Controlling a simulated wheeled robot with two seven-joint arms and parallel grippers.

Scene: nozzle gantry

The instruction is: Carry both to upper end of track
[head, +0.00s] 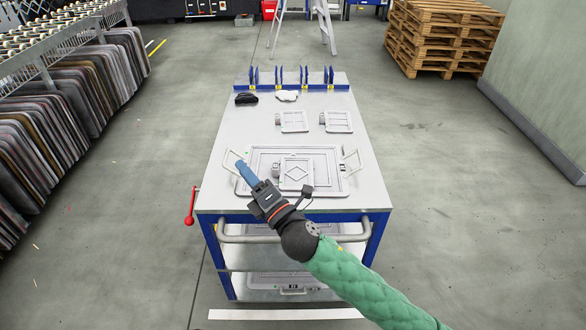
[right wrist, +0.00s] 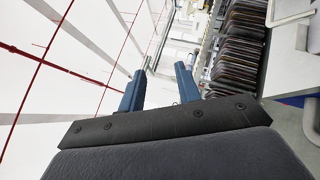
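My right gripper (head: 241,166) reaches in from the lower right, over the left side of a large grey framed plate (head: 333,183) on the cart's top. In the right wrist view the two blue fingers (right wrist: 160,70) stand apart with nothing between them. The large plate has a pale wire handle at its left end (head: 231,160) and another at its right end (head: 352,160). The gripper appears close to the left handle; I cannot tell whether they touch. My left gripper is out of view.
Two small grey plates (head: 294,121) (head: 338,121) lie farther back on the cart (head: 222,140). A black cloth-like item (head: 246,98) and a white one (head: 287,96) lie before blue upright brackets (head: 304,78). A red lever (head: 190,208) juts out left. Racked panels (head: 60,110) stand left, pallets (head: 440,38) back right.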

